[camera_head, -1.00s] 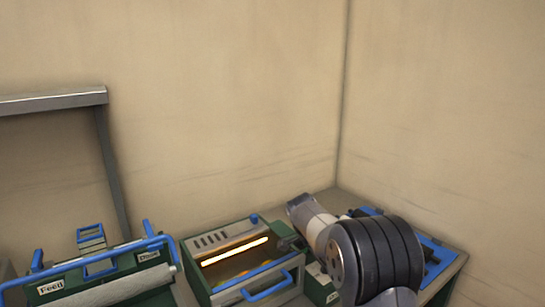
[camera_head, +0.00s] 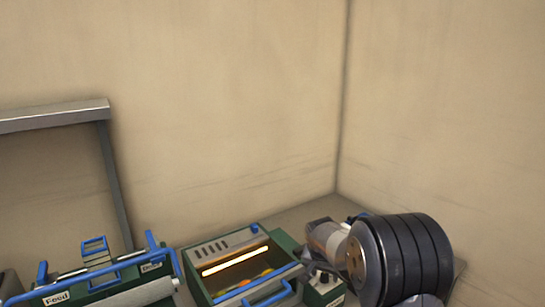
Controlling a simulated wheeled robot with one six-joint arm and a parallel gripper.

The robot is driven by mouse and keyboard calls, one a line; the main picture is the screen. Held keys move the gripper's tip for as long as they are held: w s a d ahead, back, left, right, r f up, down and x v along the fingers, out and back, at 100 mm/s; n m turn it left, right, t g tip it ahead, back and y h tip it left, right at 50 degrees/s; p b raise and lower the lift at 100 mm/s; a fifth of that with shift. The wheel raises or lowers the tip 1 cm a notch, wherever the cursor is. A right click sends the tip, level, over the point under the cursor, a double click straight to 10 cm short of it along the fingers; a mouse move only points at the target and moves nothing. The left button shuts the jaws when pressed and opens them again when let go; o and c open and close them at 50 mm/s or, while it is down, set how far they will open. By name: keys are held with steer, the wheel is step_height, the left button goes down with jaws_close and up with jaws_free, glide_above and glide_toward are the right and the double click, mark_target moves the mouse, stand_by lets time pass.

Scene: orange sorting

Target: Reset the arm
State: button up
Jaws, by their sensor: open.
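My arm (camera_head: 405,262) shows at the lower right, with its thick dark ribbed joint in front and a pale grey link (camera_head: 328,238) behind it. The fingers of my gripper cannot be made out; the arm's own links and the picture's lower edge hide that part. No held thing can be seen.
A green box (camera_head: 195,275) with a blue handle, a glowing strip and some orange and yellow fruit inside stands left of my arm. A green and blue feed unit (camera_head: 110,278) stands further left. Walls close the back corner. A grey frame (camera_head: 55,115) stands at left.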

steer(key=shift+d+n+y+p, duration=0.1)
steer(key=shift+n+y+p, duration=0.35)
steer(key=shift+n+p, duration=0.6)
steer(key=shift+d+n+y+p, duration=0.1)
steer(key=shift+n+y+p, duration=0.4)
steer(key=shift+n, duration=1.05)
steer(key=shift+t, duration=0.3)
steer(key=shift+s, duration=0.1)
